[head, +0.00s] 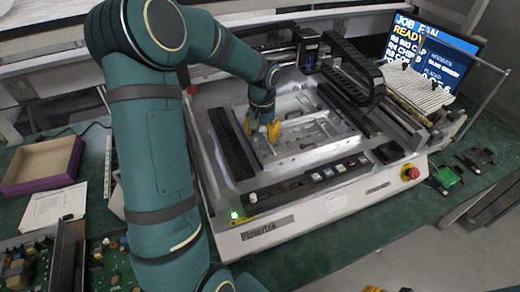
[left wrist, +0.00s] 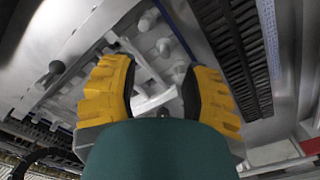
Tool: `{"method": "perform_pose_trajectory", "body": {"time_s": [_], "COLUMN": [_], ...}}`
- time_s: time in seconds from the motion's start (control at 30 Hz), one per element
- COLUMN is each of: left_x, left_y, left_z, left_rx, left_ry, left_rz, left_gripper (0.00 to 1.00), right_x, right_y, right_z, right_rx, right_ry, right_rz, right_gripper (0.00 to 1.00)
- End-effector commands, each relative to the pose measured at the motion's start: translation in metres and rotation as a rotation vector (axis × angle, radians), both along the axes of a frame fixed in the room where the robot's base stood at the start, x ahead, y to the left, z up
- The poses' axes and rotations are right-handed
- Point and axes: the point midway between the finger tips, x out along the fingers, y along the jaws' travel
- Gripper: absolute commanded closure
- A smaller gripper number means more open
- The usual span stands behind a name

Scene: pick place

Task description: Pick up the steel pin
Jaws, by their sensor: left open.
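My left gripper (head: 262,128) reaches down over the light metal bed of the machine (head: 285,232). In the left wrist view its two yellow fingers (left wrist: 160,70) are spread apart, with a clear gap between them. In the head view the pin is too small to make out. A sliver of yellow (head: 373,289) at the bottom edge may be my right gripper.
Dark slotted strips (head: 231,143) flank the bed. A black cable chain (head: 352,72) and a machine head (head: 308,48) stand behind it. A red stop button (head: 411,172) sits at the front right. A purple-sided open box (head: 42,165) and circuit boards lie left.

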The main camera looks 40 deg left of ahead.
Motion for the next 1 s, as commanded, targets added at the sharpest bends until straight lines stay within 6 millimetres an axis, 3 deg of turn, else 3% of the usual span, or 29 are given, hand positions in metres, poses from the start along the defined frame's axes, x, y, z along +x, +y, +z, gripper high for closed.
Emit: {"method": "perform_pose_trajectory", "body": {"time_s": [0.17,0.43,0.7,0.73,0.8,0.87,1.0], "left_x": [-0.001,-0.002,-0.001,-0.001,-0.001,-0.001,-0.001], "left_y": [0.002,0.006,0.007,0.007,0.007,0.007,0.007], "left_z": [-0.011,-0.049,-0.052,-0.052,-0.052,-0.052,-0.052], "left_rx": [-0.001,-0.002,-0.001,-0.001,-0.001,-0.001,-0.001], "left_ry": [0.003,0.004,0.0,0.0,0.0,0.0,0.0], "left_rz": [0.0,-0.001,0.0,-0.001,-0.001,-0.001,-0.001], "left_gripper": [0.53,0.53,0.53,0.57,0.82,1.0,1.0], "right_x": [-0.001,-0.003,-0.003,-0.003,-0.003,-0.003,-0.003], "right_y": [0.0,0.0,0.0,0.0,0.0,0.0,0.001], "right_z": [-0.002,-0.009,-0.009,-0.009,-0.009,-0.009,-0.009], "right_rx": [0.0,0.002,0.002,0.002,0.002,0.002,0.002], "right_ry": [0.002,0.007,0.008,0.008,0.007,0.007,0.007], "right_rz": [0.002,0.005,0.005,0.005,0.005,0.005,0.005], "right_gripper": [0.53,0.53,0.53,0.53,0.53,0.53,0.53]}}
